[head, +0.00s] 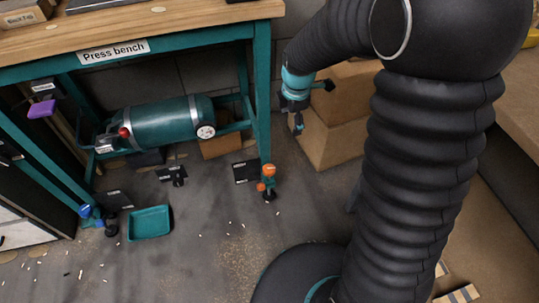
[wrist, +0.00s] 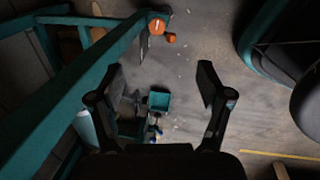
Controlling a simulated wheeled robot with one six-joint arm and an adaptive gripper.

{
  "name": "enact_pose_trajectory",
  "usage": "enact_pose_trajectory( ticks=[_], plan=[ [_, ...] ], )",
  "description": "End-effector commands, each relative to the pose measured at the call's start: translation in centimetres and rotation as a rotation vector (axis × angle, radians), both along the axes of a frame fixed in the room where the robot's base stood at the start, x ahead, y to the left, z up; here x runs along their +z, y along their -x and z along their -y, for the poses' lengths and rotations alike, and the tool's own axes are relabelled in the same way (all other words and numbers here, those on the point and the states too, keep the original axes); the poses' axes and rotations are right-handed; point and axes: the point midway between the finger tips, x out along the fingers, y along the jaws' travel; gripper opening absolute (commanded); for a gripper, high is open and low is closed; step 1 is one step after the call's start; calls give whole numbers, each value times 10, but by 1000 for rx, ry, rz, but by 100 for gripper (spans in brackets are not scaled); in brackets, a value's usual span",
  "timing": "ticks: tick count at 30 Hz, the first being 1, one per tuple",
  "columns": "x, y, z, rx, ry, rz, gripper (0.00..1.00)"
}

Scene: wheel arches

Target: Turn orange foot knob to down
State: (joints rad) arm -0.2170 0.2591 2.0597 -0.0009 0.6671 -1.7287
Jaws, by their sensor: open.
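The orange foot knob (head: 268,171) sits low on the right front leg of the teal press bench (head: 262,90). A smaller orange part shows just beside it, close to the floor. In the wrist view the orange foot knob (wrist: 157,26) is near the top, beyond my fingertips and a little left of centre. My gripper (head: 311,108) is up and to the right of the knob in the head view, in front of cardboard boxes. In the wrist view my gripper (wrist: 162,72) has its fingers wide apart with nothing between them. The knob's exact setting is too small to read.
A blue foot knob (head: 90,213) is on the left leg. A teal tray (head: 149,222) lies on the floor. A teal tank (head: 165,122) rests under the bench. Cardboard boxes (head: 335,135) stand right of the bench leg. The floor in front of the knob is mostly clear.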

Motion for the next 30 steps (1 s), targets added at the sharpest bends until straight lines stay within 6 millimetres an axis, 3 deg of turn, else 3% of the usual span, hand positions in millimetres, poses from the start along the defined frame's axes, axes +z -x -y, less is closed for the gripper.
enact_pose_trajectory(
  ticks=[1,6,12,19,25,30],
  plan=[
    [-21,-8,-8,95,17,-22,78],
    [-85,-28,-33,433,62,-70,78],
    [-145,-38,-53,734,89,-108,78],
    [-176,-40,-62,891,99,-125,78],
    [-193,-40,-63,909,99,-130,78],
    [-222,-39,-63,907,99,-131,78]
  ],
)
